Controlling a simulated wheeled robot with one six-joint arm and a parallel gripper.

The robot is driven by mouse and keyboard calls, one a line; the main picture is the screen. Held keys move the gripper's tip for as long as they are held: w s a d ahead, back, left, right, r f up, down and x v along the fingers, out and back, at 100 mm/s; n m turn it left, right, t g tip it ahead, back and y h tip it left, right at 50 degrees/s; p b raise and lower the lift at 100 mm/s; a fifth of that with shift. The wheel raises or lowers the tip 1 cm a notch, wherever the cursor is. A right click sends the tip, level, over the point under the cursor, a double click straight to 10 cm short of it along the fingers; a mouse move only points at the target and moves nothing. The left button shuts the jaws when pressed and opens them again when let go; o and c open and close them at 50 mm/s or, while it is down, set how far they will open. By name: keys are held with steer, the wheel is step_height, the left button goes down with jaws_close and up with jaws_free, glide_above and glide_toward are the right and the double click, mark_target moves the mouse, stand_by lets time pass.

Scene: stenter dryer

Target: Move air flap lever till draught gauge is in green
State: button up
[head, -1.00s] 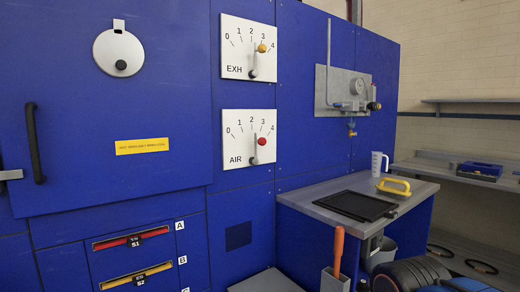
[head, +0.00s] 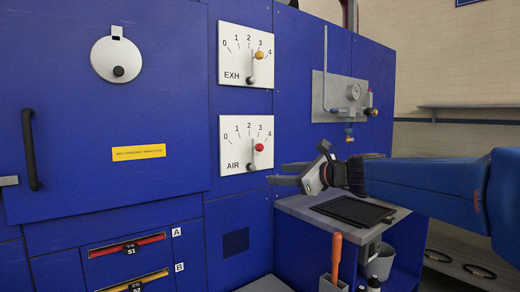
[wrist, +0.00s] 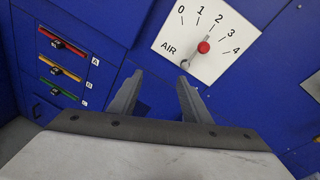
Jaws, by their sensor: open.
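The AIR lever is a small lever with a red knob (head: 259,147) on a white plate (head: 231,158) marked 0 to 4. My gripper (head: 275,173) is open and empty, to the right of and a little below the AIR plate in the head view. In the wrist view its two fingers (wrist: 160,82) point up toward the plate, apart from the knob. A round gauge (head: 354,91) sits on a grey panel; its needle and colours are too small to read.
An EXH plate (head: 229,40) with a yellow knob (head: 259,55) is above the AIR plate. A grey worktop (head: 296,204) with a black tray (head: 350,211) stands at right. An orange-handled tool (head: 337,255) stands in front of it. Drawers with coloured strips are at lower left.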

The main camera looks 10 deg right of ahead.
mark_target(262, 147)
steer(key=w+d+r+m+t+h, duration=0.1)
steer(key=w+d+r+m+t, duration=0.2)
steer(key=w+d+r+m, duration=0.25)
steer(key=x, duration=1.1)
steer(key=a+x, duration=0.1)
steer(key=x, duration=0.5)
steer(key=shift+f, duration=0.25)
steer(key=shift+c, duration=0.2)
jaws_close()
